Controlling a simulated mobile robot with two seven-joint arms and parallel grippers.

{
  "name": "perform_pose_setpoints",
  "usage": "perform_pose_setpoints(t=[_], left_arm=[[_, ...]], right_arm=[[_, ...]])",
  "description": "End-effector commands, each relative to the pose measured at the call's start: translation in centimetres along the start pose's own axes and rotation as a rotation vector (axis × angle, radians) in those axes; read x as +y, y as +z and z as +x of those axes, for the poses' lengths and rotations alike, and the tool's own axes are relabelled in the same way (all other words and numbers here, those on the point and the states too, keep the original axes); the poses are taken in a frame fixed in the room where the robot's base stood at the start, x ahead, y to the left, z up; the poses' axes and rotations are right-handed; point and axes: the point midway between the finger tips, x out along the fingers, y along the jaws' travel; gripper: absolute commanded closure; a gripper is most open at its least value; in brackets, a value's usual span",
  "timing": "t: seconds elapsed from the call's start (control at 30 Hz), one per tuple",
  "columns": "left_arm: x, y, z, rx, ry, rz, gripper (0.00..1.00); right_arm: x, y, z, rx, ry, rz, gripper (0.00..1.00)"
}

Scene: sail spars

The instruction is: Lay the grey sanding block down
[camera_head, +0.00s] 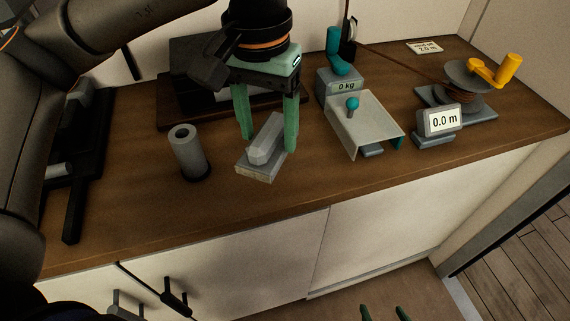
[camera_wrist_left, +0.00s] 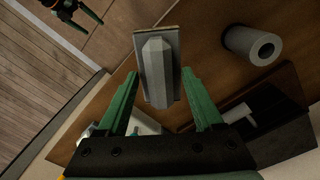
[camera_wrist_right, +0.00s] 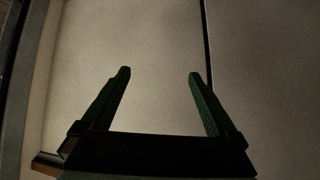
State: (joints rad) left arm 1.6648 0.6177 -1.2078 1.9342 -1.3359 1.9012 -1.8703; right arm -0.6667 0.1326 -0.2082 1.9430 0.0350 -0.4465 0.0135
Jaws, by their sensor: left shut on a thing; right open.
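The grey sanding block (camera_head: 259,163) has a raised faceted grip on top and a thin pale tan bottom layer. It sits low at the front middle of the brown counter (camera_head: 225,212), grip side up; I cannot tell whether it touches the wood. My left gripper (camera_head: 269,144) comes down from above and is shut on the block, one green finger on each side. In the left wrist view the block (camera_wrist_left: 158,70) lies between the fingertips. My right gripper (camera_head: 385,311) is open and empty, low in front of the cabinet; the right wrist view shows its fingers (camera_wrist_right: 158,76) apart.
A grey hollow cylinder (camera_head: 189,153) stands just left of the block. The counter's front strip is clear.

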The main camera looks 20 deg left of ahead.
Motion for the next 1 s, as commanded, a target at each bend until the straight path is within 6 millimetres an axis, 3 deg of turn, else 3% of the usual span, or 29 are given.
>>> perform_pose_setpoints(t=[0.03,0.1,0.27,0.37,0.73,1.0], left_arm=[[0.8,0.4,0.3,0.007,-0.002,0.023,0.76],[1.6,1.2,-0.5,0.005,-0.010,0.048,0.76],[2.5,2.4,-1.8,0.000,-0.024,0.082,0.76],[2.4,1.9,-1.9,-0.004,-0.025,0.086,0.76],[-0.6,-6.0,1.6,-0.007,-0.027,0.083,0.76],[-1.9,-9.2,6.0,-0.005,-0.027,0.089,0.76]], right_arm=[[-0.1,1.1,1.5,0.006,-0.007,-0.002,0.06],[-0.3,1.3,2.3,0.013,-0.013,-0.004,0.06],[-0.3,1.6,3.0,0.017,-0.016,-0.006,0.06],[-0.3,1.5,3.0,0.016,-0.016,-0.008,0.06],[-0.2,0.7,2.2,0.029,-0.012,-0.009,0.06],[0.0,1.9,2.3,0.005,-0.006,-0.007,0.06]])
